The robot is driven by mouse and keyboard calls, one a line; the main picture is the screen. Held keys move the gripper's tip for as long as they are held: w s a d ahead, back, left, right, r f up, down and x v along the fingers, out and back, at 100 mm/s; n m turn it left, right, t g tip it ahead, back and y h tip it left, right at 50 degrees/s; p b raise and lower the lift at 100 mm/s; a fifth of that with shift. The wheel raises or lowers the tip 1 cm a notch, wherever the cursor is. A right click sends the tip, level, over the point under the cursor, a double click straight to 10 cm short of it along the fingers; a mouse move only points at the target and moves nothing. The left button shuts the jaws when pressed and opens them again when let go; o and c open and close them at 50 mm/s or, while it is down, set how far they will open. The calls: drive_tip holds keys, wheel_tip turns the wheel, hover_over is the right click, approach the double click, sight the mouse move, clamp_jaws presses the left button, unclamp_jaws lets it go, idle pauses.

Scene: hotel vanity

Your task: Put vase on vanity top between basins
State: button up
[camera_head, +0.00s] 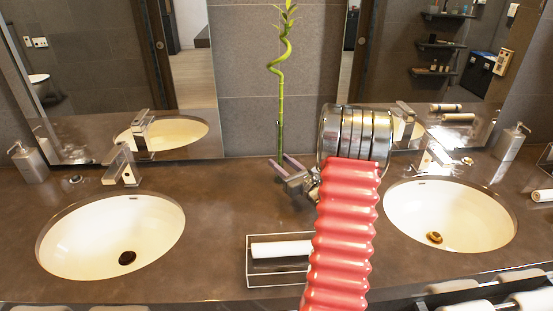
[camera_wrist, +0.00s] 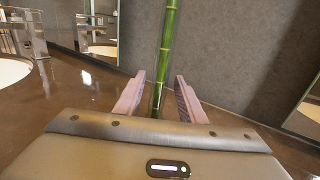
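The vase (camera_head: 279,145) is a slim clear tube holding a tall green bamboo stem with a curled top. It stands upright on the brown vanity top (camera_head: 215,215), near the back wall and between the left basin (camera_head: 110,236) and the right basin (camera_head: 450,215). My gripper (camera_head: 279,159) is low at the vase, its fingers either side of it. In the wrist view the vase (camera_wrist: 158,98) is between the two pinkish fingers, with a gap on both sides, so my gripper (camera_wrist: 160,76) is open. The vase's base is partly hidden in both views.
A wire tray (camera_head: 247,262) with a rolled white towel (camera_head: 282,249) sits in front of the vase. Faucets (camera_head: 122,165) stand behind the basins, and soap dispensers (camera_head: 30,162) stand at both sides. Mirrors (camera_head: 180,60) flank the tiled wall. Bare counter lies left of the vase.

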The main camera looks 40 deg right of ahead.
drive_tip(key=s, duration=0.2)
drive_tip(key=s+a, duration=0.1)
drive_tip(key=s, duration=0.4)
drive_tip(key=shift+a, duration=0.15)
idle(0.4)
